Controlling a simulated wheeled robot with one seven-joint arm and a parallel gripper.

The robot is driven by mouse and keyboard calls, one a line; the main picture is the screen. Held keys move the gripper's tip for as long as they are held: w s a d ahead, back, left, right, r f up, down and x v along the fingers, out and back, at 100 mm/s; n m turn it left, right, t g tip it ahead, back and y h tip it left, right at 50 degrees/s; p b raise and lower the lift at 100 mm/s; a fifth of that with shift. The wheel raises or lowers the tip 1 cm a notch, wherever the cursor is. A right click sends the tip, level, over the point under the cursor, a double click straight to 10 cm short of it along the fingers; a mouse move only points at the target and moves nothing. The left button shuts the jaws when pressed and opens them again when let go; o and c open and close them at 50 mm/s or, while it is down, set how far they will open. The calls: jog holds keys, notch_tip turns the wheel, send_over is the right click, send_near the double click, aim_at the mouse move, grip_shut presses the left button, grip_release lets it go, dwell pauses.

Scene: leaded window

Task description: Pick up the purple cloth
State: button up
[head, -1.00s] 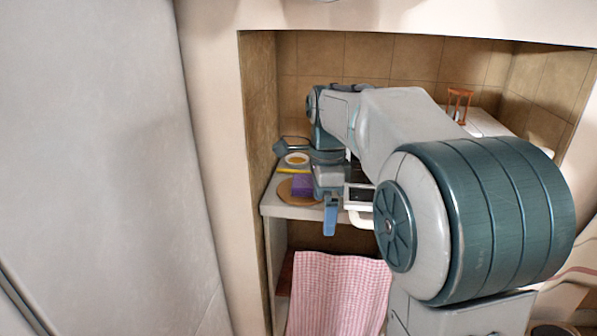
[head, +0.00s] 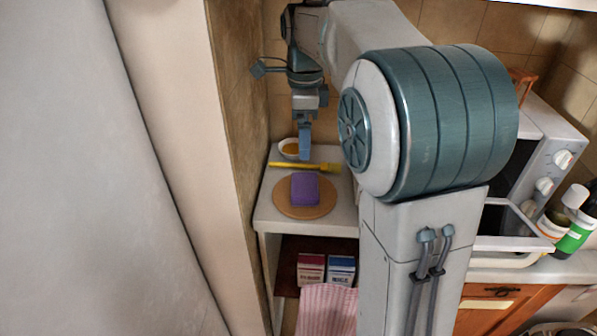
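The purple cloth (head: 305,189) is a small folded block. It lies on a round wooden board (head: 289,208) on the white counter, in the lower middle-left of the head view. My gripper (head: 305,150) points down behind and above the cloth, near the small bowl, apart from the cloth. From this side its fingers overlap, so its opening does not show. Nothing shows hanging from it.
A yellow-handled brush (head: 312,167) lies behind the cloth, with a white bowl (head: 290,148) beyond it. A wall closes off the left. An oven (head: 545,160) and bottles (head: 578,235) stand right.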

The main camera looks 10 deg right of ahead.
send_over(305, 184)
jog(key=f, duration=0.8)
jog(key=shift+w+a+f+b, duration=0.25)
jog(key=shift+w+b, duration=0.05)
jog(key=shift+b, duration=0.1)
jog(key=f, duration=0.4)
jog(key=shift+s+d+f, duration=0.1)
jog(key=shift+s+d, duration=0.15)
jog(key=shift+s, duration=0.05)
jog(key=shift+f, duration=0.6)
jog(key=c, duration=0.8)
